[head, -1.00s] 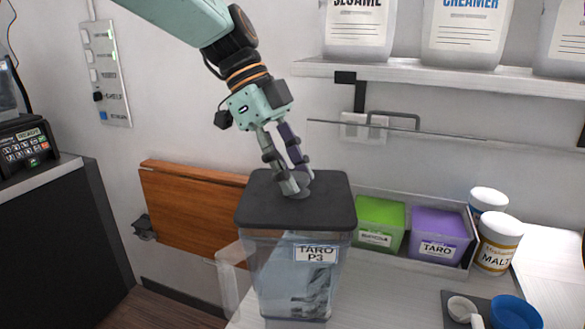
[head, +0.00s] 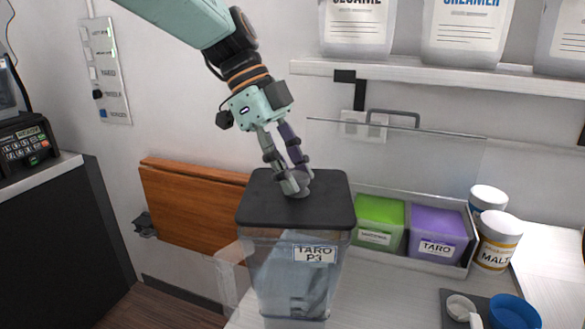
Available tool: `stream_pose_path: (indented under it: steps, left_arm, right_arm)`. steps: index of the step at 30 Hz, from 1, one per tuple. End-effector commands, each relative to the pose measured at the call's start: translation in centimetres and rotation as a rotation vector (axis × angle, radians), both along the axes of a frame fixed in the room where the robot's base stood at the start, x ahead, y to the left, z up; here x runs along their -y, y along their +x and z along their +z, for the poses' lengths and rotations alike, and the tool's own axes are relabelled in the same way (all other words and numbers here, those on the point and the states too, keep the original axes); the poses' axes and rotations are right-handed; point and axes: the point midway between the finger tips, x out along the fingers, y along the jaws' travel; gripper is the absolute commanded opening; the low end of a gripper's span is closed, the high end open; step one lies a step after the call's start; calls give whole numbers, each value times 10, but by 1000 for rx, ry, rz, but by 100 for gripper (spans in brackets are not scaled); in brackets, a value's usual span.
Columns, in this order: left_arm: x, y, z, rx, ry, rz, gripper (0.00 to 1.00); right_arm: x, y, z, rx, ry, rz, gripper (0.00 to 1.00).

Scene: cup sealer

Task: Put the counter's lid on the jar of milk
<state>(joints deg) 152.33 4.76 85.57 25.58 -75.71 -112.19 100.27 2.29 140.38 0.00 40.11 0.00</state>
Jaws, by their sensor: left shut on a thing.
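A clear jar (head: 290,275) labelled "TARO P3" stands at the front of the white counter (head: 400,285). A dark flat lid (head: 255,205) is at the jar's mouth; I cannot tell whether it is seated or just above the rim. My left gripper (head: 298,188) comes down from above and is shut on the small round knob in the middle of the lid. No jar labelled as milk can be read in this view. My right gripper is not in view.
Green (head: 379,222) and purple (head: 437,230) tubs sit in a bin at the right, beside a "MALT" canister (head: 497,243). A blue bowl (head: 515,312) is at the lower right. A shelf (head: 420,78) with pouches hangs above. A folded wooden panel (head: 195,205) is left.

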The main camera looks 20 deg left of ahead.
Motion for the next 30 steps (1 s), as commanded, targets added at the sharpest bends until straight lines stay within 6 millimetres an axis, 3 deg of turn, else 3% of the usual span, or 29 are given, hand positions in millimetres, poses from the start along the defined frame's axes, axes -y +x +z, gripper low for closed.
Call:
stream_pose_path:
  steps: [30]
  left_arm:
    - [1,-5,-8,1,0,0,0]
  right_arm:
    - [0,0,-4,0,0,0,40]
